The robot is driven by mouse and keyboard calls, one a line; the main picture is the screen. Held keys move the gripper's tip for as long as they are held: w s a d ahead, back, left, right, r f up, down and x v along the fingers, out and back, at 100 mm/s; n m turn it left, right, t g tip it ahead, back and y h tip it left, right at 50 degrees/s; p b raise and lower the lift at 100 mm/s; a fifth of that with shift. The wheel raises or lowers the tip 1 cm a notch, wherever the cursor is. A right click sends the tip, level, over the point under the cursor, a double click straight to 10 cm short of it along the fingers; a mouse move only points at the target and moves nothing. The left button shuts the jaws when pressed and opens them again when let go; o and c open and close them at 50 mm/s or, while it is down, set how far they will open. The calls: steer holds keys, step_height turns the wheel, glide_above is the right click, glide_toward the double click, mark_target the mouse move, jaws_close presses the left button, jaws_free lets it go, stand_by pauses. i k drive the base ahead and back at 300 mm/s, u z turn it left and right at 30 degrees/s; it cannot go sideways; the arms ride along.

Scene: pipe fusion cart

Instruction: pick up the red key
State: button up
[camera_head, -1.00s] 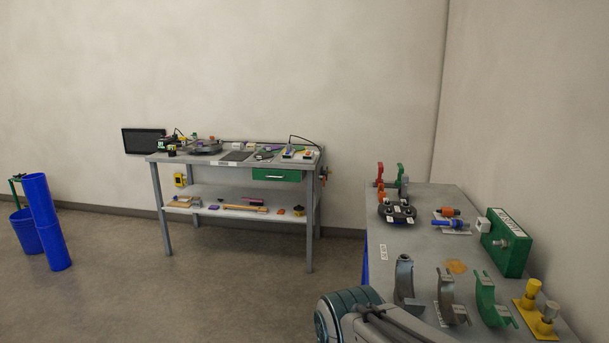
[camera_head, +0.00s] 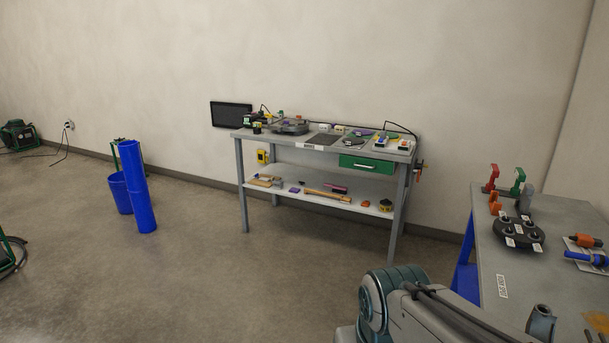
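I cannot make out a red key in this view; things on the benches are too small to tell. Small red and orange items lie on the lower shelf (camera_head: 285,180) of the far workbench, one of them an orange-red piece (camera_head: 365,204). A red bracket-like part (camera_head: 492,178) stands at the back of the near right bench (camera_head: 545,280). Part of my own arm shows at the bottom right, but my gripper is outside the picture.
The far workbench (camera_head: 270,138) has a green drawer (camera_head: 367,164) and stands against the wall. A green machine (camera_head: 18,135) is at far left. The floor (camera_head: 200,270) in front is open.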

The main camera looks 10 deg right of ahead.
mark_target(495, 173)
steer(key=z, duration=0.1)
steer(key=i, duration=1.75)
steer(key=z, duration=0.75)
steer(key=i, duration=1.55)
steer(key=z, duration=1.15)
steer(key=i, duration=0.95)
steer(key=z, duration=0.35)
